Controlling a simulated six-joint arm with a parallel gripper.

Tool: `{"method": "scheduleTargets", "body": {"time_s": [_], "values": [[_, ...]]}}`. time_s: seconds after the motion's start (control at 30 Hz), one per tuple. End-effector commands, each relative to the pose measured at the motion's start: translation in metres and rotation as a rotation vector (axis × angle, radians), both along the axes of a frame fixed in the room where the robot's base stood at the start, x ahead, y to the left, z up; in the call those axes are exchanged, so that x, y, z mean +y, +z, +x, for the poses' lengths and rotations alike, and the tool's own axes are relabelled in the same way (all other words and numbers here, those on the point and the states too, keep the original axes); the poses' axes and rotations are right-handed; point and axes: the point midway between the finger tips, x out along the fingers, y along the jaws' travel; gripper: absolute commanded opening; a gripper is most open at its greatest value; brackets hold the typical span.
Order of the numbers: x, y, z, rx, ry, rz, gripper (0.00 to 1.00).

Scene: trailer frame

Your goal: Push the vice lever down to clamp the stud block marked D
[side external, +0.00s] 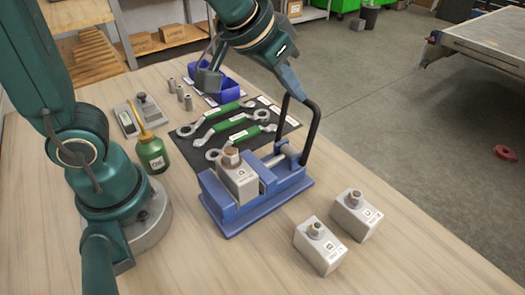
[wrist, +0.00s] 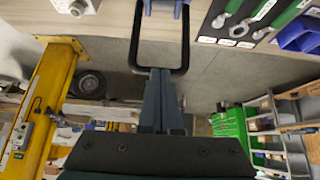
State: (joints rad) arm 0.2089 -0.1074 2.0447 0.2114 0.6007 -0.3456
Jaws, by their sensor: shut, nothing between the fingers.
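The blue vice (side external: 235,214) stands on the wooden bench. A grey stud block (side external: 238,183) with a brown nut on top sits in it, its label too small to read surely. The vice's black U-shaped lever (side external: 315,130) stands up at the vice's right end. My gripper (side external: 297,92) is shut and empty, its fingertips at the lever's top bar. In the wrist view, my shut fingers (wrist: 162,72) meet the crossbar of the lever (wrist: 136,35); I cannot tell whether they touch it.
Two loose stud blocks (side external: 356,216) (side external: 321,246) stand at the front right of the vice. Green-handled spanners (side external: 222,125) lie on a black mat behind it. A green oil bottle (side external: 151,154) and a blue bin (side external: 231,88) stand nearby.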

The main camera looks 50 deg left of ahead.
Motion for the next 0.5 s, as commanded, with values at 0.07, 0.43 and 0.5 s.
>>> {"method": "scheduleTargets", "body": {"time_s": [0.07, 0.43, 0.5], "values": [[0.000, 0.000, 0.002, 0.010, 0.000, 0.001, 0.00], [0.000, -0.001, 0.012, 0.076, 0.002, 0.001, 0.00], [0.000, -0.001, 0.016, 0.102, 0.003, 0.001, 0.00]]}}
